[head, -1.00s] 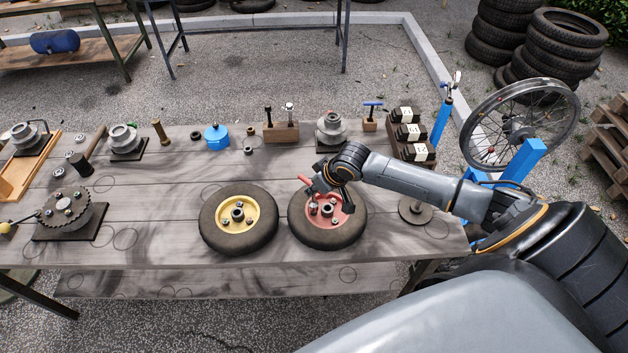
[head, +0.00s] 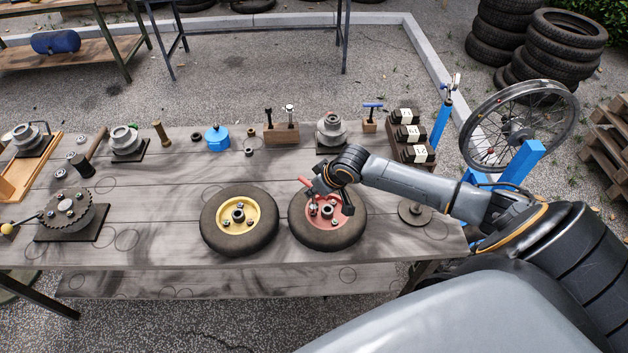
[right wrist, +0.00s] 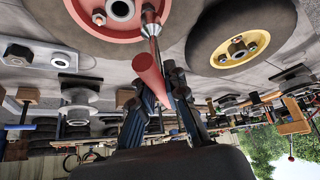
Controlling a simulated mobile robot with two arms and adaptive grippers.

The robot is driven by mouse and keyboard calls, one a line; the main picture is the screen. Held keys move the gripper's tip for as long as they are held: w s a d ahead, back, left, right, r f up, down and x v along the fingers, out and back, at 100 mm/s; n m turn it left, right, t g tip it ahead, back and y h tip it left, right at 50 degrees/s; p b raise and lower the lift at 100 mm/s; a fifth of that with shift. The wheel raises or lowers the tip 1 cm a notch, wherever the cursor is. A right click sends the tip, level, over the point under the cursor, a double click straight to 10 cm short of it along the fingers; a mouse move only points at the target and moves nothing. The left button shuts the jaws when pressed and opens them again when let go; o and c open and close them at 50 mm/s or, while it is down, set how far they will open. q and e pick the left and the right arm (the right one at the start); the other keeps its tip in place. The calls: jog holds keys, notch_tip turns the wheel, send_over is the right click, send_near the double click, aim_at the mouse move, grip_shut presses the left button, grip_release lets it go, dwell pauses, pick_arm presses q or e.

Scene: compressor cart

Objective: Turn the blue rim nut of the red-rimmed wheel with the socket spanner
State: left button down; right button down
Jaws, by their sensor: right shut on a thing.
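The red-rimmed wheel (head: 328,240) lies flat on the bench, right of the yellow-rimmed one; its red rim also shows in the right wrist view (right wrist: 110,38). My right gripper (head: 318,188) is over its far side, shut on the red handle of the socket spanner (head: 305,181). In the right wrist view the handle (right wrist: 150,72) stands out between the fingers, and the steel socket end (right wrist: 151,29) meets the rim at a nut position. The blue nut is not clearly visible; the socket may cover it. Another nut (right wrist: 99,19) shows beside the hub. My left gripper is out of view.
The yellow-rimmed wheel (head: 211,224) lies close on the left. A flat disc with a post (head: 415,210) is on the right. Hubs, a blue pot (head: 217,138), tool blocks and dark boxes (head: 416,153) line the far edge. The front left-middle bench is clear.

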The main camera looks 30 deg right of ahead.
dwell(0.4)
jog(key=shift+p, duration=0.4)
dwell(0.4)
jog(key=shift+p, duration=0.35)
jog(key=shift+f+b, duration=0.75)
jog(key=shift+f, duration=0.5)
jog(key=shift+r, duration=0.1)
